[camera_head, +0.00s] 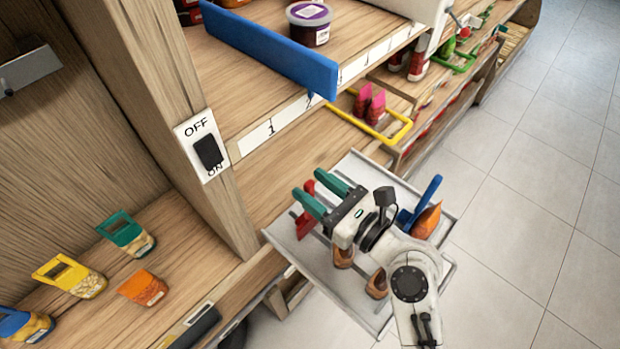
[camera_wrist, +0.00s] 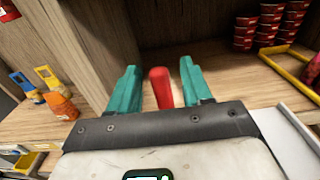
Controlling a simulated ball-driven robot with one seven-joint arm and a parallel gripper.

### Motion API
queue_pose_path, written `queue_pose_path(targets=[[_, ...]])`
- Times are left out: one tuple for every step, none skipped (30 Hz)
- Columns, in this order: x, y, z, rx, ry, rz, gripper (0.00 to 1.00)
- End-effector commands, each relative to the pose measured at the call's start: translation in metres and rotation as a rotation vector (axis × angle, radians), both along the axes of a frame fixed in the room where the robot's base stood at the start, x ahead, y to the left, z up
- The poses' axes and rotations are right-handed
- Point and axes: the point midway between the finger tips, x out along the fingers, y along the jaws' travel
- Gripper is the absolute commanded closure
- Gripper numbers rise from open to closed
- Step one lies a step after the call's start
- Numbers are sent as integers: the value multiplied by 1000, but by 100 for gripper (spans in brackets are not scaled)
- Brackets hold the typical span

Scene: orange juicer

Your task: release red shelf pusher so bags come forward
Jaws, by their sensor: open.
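The red shelf pusher (camera_head: 304,224) stands upright at the left part of the grey tray (camera_head: 283,238) in the head view. My gripper (camera_head: 309,183) is open, with its two teal fingers on either side of the pusher's upper part. In the wrist view the rounded red top of the pusher (camera_wrist: 161,88) shows between the spread teal fingers (camera_wrist: 158,68), with gaps on both sides. Brown-orange bags (camera_head: 377,284) lie on the tray, partly hidden under my gripper and wrist. An orange bag (camera_head: 427,221) lies by a blue pusher (camera_head: 424,198) on the right.
A wooden post with an OFF/ON switch (camera_head: 208,152) stands left of my gripper. A blue board (camera_head: 275,52) edges the upper shelf. A yellow frame (camera_head: 400,133) sits behind the tray. Bags with coloured clips (camera_head: 70,276) stand on the lower left shelf. The floor at right is clear.

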Motion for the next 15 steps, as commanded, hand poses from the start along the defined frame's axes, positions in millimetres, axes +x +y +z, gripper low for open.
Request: queue_pose_path(targets=[[3,5,1,1,1,3,51],[5,7,1,0,0,2,51],[7,10,1,0,0,1,51],[8,11,1,0,0,1,51],[9,12,0,0,0,1,51],[9,13,0,0,0,0,51],[10,13,0,0,0,0,51],[10,14,0,-1,1,0,51],[10,14,0,-1,1,0,51],[10,14,0,-1,1,0,51],[10,14,0,-1,1,0,51],[10,14,0,-1,1,0,51],[10,14,0,-1,1,0,51],[10,14,0,-1,1,0,51],[10,14,0,-1,1,0,52]])
